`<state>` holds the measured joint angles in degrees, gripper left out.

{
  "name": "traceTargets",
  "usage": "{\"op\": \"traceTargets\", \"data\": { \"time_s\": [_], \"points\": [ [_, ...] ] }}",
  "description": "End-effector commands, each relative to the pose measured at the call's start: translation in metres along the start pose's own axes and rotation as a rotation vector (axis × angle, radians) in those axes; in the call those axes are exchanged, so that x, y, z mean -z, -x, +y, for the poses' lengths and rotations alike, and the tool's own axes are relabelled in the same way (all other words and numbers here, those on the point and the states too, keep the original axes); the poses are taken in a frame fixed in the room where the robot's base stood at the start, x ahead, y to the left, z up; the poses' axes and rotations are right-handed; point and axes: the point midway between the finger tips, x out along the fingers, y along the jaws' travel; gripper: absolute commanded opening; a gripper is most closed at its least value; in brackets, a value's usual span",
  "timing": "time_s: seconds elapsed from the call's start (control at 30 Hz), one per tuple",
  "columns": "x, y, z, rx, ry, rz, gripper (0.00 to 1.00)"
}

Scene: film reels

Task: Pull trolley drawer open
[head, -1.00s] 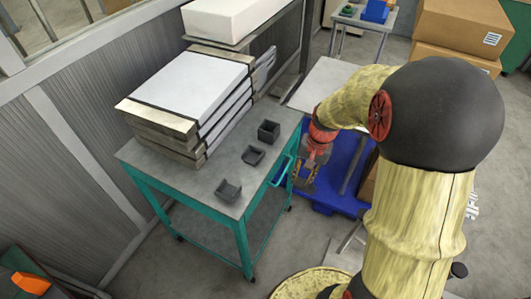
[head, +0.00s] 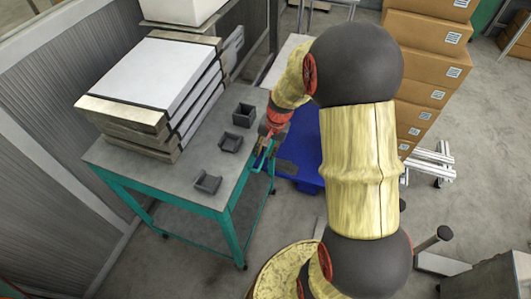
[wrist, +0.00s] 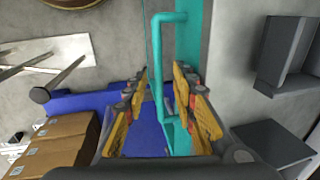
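The teal trolley (head: 228,232) stands left of my arm, with a grey top (head: 165,176). Its drawer handle, a teal bar (head: 258,163), is on the trolley's right side, partly hidden by my gripper in the head view. In the wrist view the handle (wrist: 157,75) runs up the picture beside the teal trolley edge (wrist: 187,40). My gripper (wrist: 163,100) has its yellow-padded fingers apart, one on each side of the handle, with visible gaps to the bar. In the head view my gripper (head: 266,146) is small and partly covered. How far the drawer stands out is unclear.
Several small dark bins, one of them an open box (head: 244,115), and a stack of white-topped slabs (head: 160,75) rest on the trolley. A blue pallet (head: 301,160) lies beyond my gripper. Cardboard boxes (head: 425,60) stand at right.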

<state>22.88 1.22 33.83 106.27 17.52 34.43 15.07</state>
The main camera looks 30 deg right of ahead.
Motion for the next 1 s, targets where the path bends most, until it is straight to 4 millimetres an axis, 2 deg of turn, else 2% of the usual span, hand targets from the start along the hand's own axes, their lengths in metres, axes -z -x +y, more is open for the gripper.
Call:
{"op": "traceTargets", "data": {
  "time_s": [0.27, 0.73, 1.0],
  "points": [
    [0.0002, -0.0005, -0.0002, 0.0, 0.0, 0.001, 0.26],
    [0.0001, -0.0003, -0.0001, 0.0, 0.0, 0.0, 0.0],
    [0.0001, -0.0004, -0.0001, 0.0, 0.0, 0.0, 0.0]
  ]
}}
